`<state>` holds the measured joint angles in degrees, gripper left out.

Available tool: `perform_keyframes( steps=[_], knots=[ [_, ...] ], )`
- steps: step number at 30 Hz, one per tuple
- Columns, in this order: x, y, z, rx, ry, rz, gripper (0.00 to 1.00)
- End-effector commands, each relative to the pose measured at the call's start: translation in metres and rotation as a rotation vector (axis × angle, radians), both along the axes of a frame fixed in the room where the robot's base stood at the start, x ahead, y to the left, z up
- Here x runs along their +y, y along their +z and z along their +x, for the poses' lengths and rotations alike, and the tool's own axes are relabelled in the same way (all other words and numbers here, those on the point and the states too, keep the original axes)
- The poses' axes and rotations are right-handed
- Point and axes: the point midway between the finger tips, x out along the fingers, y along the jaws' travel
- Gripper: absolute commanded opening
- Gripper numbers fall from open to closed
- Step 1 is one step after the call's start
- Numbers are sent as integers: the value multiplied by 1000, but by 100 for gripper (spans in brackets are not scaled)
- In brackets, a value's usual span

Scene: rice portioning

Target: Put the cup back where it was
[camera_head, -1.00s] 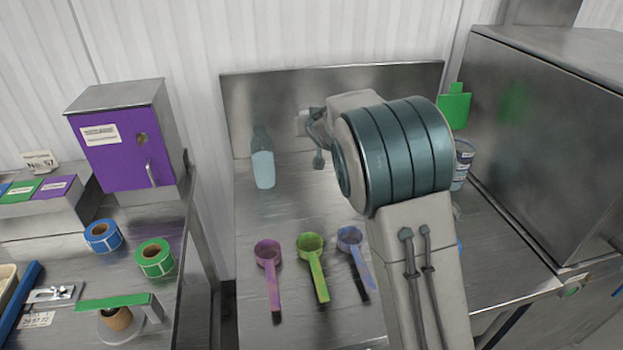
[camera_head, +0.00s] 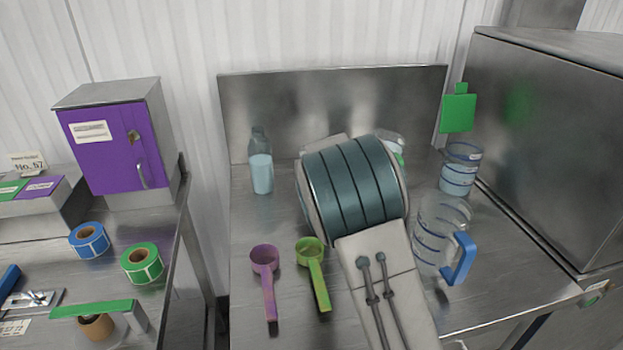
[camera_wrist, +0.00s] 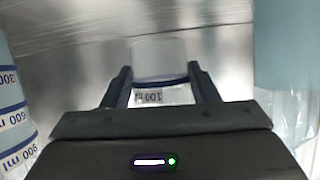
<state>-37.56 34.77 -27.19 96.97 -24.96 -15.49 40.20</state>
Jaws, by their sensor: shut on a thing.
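My gripper (camera_wrist: 163,88) is shut on a small clear cup (camera_wrist: 160,60) with a blue band and a "100 ml" mark; it sits between the two fingers in the wrist view. In the head view my arm hides the gripper. A clear cup (camera_head: 391,141) with some green shows partly behind my arm there; I cannot tell whether it is the held one. A clear cup with blue bands (camera_head: 459,170) stands at the back right. A large clear jug with a blue handle (camera_head: 432,232) stands in front of it.
A pale blue bottle (camera_head: 261,165) stands at the back left of the steel table; a pale blue shape fills the wrist view's right edge. Purple (camera_head: 265,260) and green (camera_head: 308,250) scoops lie in front. A steel box (camera_head: 545,130) bounds the right side.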

Motion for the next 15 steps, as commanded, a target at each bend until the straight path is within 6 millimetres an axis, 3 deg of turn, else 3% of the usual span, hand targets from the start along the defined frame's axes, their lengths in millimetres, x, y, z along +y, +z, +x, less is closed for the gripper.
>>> perform_keyframes(
  steps=[9, 15],
  knots=[
    [1, -36, -1, 1, 2, -2, 29],
    [0, -38, 0, -2, -1, 1, 29]
  ],
)
